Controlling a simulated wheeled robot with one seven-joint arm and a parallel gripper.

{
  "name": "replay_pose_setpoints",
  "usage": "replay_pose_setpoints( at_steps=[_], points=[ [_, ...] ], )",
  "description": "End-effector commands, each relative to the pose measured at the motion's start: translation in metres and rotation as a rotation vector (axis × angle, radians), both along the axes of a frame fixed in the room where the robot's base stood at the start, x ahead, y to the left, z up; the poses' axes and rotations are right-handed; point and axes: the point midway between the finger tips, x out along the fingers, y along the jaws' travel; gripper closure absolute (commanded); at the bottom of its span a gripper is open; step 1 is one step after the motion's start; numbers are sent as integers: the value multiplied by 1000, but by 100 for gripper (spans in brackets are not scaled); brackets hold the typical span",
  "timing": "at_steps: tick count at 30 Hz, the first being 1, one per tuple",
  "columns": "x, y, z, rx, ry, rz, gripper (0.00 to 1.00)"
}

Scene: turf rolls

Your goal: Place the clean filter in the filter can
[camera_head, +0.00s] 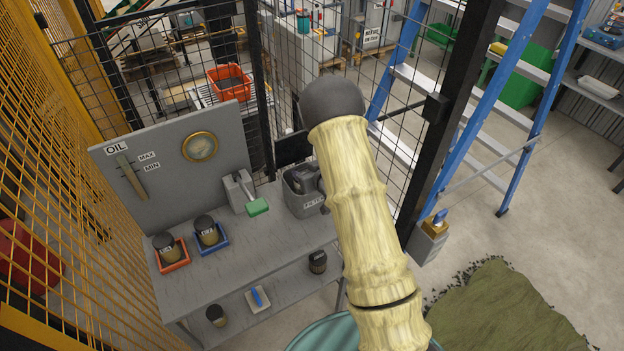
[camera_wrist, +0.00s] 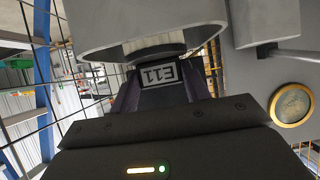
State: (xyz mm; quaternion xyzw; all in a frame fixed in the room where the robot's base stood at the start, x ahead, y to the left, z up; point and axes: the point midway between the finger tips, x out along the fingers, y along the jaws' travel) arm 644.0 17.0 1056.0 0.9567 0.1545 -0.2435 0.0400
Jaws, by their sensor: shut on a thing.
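The grey filter can (camera_head: 307,205), labelled FILTER, stands at the right end of the workbench in the head view. My gripper (camera_head: 304,178) shows as a dark shape at its mouth, partly hidden by my arm. In the wrist view, which is upside down, my gripper (camera_wrist: 160,78) is shut on the clean filter (camera_wrist: 156,48). I cannot tell how deep the filter sits.
A grey panel (camera_head: 160,150) with a gauge (camera_head: 200,147) backs the bench. A box with a green-handled lever (camera_head: 257,207) stands left of the can. Oil jars sit in a red tray (camera_head: 174,265) and a blue tray (camera_head: 226,243). Mesh fencing (camera_head: 285,60) rises behind.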

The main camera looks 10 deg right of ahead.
Motion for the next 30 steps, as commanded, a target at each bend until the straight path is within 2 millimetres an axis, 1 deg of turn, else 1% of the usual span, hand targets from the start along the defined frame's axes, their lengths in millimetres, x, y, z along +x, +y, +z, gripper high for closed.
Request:
replay_pose_setpoints(
  at_steps=[4, 7, 15, 17, 29, 30],
  points=[
    [0, 0, 0, 0, 0, 0, 91],
    [0, 0, -6, 0, 3, 0, 91],
    [-1, -2, -35, -1, 3, -3, 91],
    [0, -3, -40, -1, 2, -4, 91],
    [0, -8, -45, 0, 0, -13, 91],
    [0, -8, -45, 0, 0, -13, 50]
  ],
)
